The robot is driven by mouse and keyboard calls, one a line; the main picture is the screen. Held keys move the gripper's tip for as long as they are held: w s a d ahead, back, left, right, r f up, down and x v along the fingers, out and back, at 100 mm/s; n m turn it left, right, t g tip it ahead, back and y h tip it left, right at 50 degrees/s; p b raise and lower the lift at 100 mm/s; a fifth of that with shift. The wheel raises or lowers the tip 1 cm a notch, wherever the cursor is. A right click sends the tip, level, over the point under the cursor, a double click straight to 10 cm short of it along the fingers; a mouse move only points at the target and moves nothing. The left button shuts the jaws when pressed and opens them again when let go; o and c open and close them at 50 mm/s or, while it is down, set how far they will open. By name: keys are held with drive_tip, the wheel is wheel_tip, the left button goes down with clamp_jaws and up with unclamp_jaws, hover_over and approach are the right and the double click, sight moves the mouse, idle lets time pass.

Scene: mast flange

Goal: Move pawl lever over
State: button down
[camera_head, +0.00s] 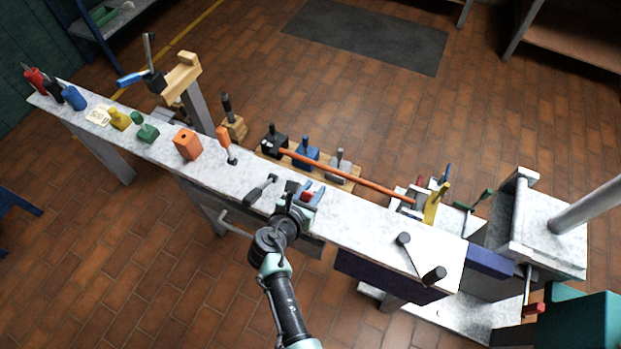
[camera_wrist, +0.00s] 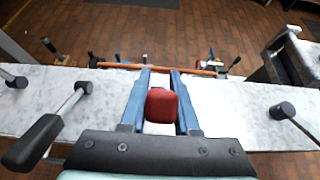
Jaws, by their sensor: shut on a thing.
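My gripper (camera_head: 309,196) is low over the pale bench top, its two blue fingers shut on a red knob. The red knob (camera_wrist: 161,105) sits between the fingers in the wrist view; what lies under it is hidden. I cannot tell whether it belongs to the pawl lever. A lever with a black grip (camera_head: 260,190) lies on the bench just left of my gripper; it also shows at the left of the wrist view (camera_wrist: 45,132). Another thin lever with black ends (camera_head: 419,259) is farther right on the bench.
The long pale bench (camera_head: 350,215) carries an orange block (camera_head: 187,144) and an orange-handled tool (camera_head: 226,146) to the left. A long orange bar (camera_head: 345,175) runs behind the bench past several small levers. A grey machine stand (camera_head: 545,235) is at the right end.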

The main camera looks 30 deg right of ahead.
drive_tip(key=g+y+p, duration=0.1)
drive_tip(key=p, duration=0.1)
drive_tip(key=w+d+r+y+p, duration=0.1)
drive_tip(key=p, duration=0.2)
drive_tip(key=shift+w+d+r+g, duration=0.1)
drive_tip(key=shift+d+g, duration=0.2)
drive_tip(key=shift+g, duration=0.1)
drive_tip(key=shift+w+d+f+g+y+p, duration=0.2)
drive_tip(key=shift+w+d+g+y+p, duration=0.1)
drive_tip(key=shift+d+g+y+p, duration=0.25)
drive_tip(key=shift+w+d+f+g+y+p, duration=0.25)
drive_tip(key=shift+w+g+y, duration=0.1)
drive_tip(key=shift+y, duration=0.4)
drive_tip(key=shift+d, duration=0.1)
drive_tip(key=c, duration=0.6)
unclamp_jaws()
drive_tip(key=shift+w, duration=0.1)
drive_tip(key=shift+c, duration=0.2)
drive_tip(key=shift+r, duration=0.1)
drive_tip(key=p+v, duration=0.7)
drive_tip(key=v, duration=0.4)
drive_tip(key=shift+d, duration=0.1)
drive_tip(key=shift+p+v, duration=0.4)
drive_tip(key=shift+v, duration=0.55)
drive_tip(key=shift+w, duration=0.15)
